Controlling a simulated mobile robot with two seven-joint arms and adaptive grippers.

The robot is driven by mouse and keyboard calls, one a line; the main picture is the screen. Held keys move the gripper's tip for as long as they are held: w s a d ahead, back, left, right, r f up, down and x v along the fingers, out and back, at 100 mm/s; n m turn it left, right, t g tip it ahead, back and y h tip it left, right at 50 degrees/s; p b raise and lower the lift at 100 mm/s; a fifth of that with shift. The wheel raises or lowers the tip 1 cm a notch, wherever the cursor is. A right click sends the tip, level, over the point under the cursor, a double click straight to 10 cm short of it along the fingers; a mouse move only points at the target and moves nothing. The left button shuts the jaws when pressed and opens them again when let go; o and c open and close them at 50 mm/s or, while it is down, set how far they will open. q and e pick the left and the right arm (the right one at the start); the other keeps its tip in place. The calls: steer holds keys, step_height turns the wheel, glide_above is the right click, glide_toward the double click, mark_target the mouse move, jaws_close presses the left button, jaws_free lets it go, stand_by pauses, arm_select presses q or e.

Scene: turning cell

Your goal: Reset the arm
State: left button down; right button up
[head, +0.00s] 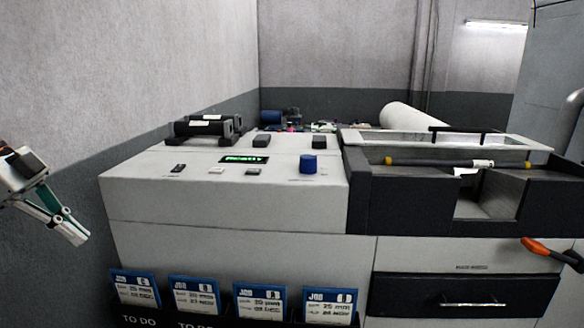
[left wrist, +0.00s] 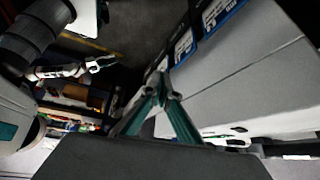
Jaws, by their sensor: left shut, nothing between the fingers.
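My left gripper (head: 76,232) is at the left edge of the head view, in the air to the left of the grey machine (head: 230,195). Its fingers are together and hold nothing. In the left wrist view the closed fingertips (left wrist: 160,78) point towards the machine's side and the blue job cards. My right gripper cannot be made out in the head view.
Blue-topped job cards (head: 260,304) stand in a black rack in front. A dark drawer (head: 465,298) and an orange-handled thing (head: 538,247) are at the right. The space around the left gripper looks clear.

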arm_select(q)
steer(key=s+a+f+n+t, duration=0.15)
steer(key=f+t, duration=0.25)
steer(key=f, duration=0.7)
steer(key=s+a+f+n+t+h, duration=0.1)
steer(key=s+f+n+t, duration=0.2)
steer(key=f, duration=0.8)
steer(key=s+a+f+n+t, duration=0.15)
steer(key=f+t, duration=0.35)
steer(key=f, duration=0.6)
steer(key=s+d+f+n+y, duration=0.4)
steer(key=s+d+f, duration=0.2)
steer(key=d+f, duration=0.5)
steer(key=s+d+f+g, duration=0.1)
steer(key=s+d+f, duration=0.1)
steer(key=d, duration=0.2)
steer(key=s+d+f+g, duration=0.1)
steer(key=s+d+f, duration=0.1)
steer(key=d, duration=0.3)
steer(key=s+d+f+n+g, duration=0.1)
steer(key=s+d+f, duration=0.1)
steer(key=d+f, duration=0.1)
steer(key=shift+d, duration=0.75)
arm_select(e)
steer(key=shift+s+a+f+g, duration=0.2)
steer(key=shift+s+f+g, duration=0.1)
steer(key=shift+s+f, duration=0.6)
steer(key=shift+w+r, duration=0.15)
